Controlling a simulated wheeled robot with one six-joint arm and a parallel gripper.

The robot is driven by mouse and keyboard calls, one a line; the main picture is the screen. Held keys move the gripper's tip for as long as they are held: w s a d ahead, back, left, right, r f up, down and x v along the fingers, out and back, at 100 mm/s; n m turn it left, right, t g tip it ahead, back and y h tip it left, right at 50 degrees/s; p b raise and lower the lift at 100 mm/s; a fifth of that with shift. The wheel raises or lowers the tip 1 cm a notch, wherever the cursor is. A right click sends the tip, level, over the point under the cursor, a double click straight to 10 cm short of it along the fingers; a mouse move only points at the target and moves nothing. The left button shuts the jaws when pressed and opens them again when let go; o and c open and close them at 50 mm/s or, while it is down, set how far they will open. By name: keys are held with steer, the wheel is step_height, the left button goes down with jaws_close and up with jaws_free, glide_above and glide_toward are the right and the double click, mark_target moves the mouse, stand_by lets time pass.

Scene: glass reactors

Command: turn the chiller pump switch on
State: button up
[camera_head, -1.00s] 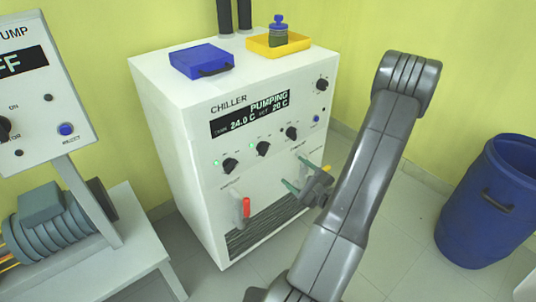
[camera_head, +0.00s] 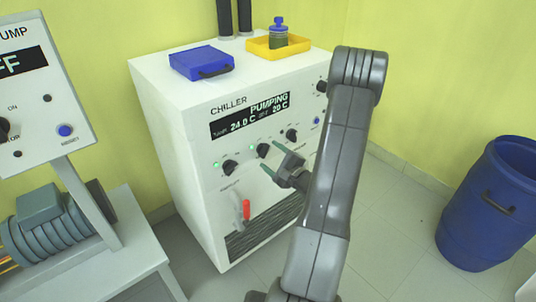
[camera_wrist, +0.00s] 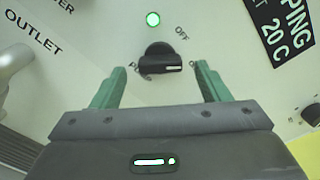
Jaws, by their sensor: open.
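The white chiller cabinet (camera_head: 170,135) has a row of black knobs and a display (camera_head: 250,117) reading PUMPING. The middle black knob (camera_head: 263,150) has a lit green lamp to its upper left. In the wrist view this knob (camera_wrist: 160,52) sits under a lit green lamp (camera_wrist: 153,19), with OFF at its upper right; its lower label is partly hidden. My gripper (camera_head: 274,160) is open and empty in front of the panel.
Another knob (camera_head: 230,167) is left of the middle one, and another (camera_head: 292,135) is right. A red-handled valve (camera_head: 246,210) is below. A blue case (camera_head: 200,60) and yellow tray (camera_head: 262,50) lie on top. A blue barrel (camera_head: 490,200) stands right.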

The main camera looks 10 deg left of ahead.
mark_target(264, 150)
steer(key=shift+x, duration=1.25)
steer(key=c, duration=1)
steer(key=shift+m, duration=2.4)
steer(key=o, duration=1)
steer(key=shift+d, duration=0.15)
